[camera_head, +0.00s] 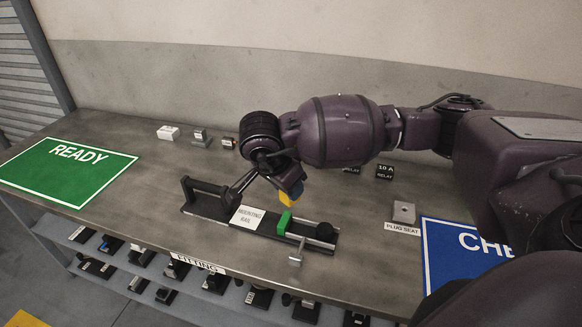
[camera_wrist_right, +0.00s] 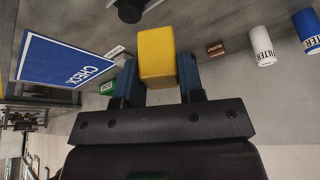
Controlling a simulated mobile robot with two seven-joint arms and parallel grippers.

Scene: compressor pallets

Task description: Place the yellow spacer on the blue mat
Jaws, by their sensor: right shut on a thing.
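The yellow spacer (camera_head: 286,198) is held in my right gripper (camera_head: 291,191), a little above the mounting rail. In the right wrist view, the spacer (camera_wrist_right: 157,52) sits between the two blue fingers of my right gripper (camera_wrist_right: 157,75). The blue mat (camera_head: 455,262), lettered CHECK and partly hidden by my arm, lies at the right of the table, apart from the spacer. The mat also shows at the left of the right wrist view (camera_wrist_right: 45,62). My left gripper is not in view.
The mounting rail (camera_head: 210,208) carries a green block (camera_head: 284,222) and black end pieces. The plug seat (camera_head: 404,211) stands between rail and blue mat. A green READY mat (camera_head: 66,174) lies at the left. Small parts and relays line the back; a shelf below holds several fittings.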

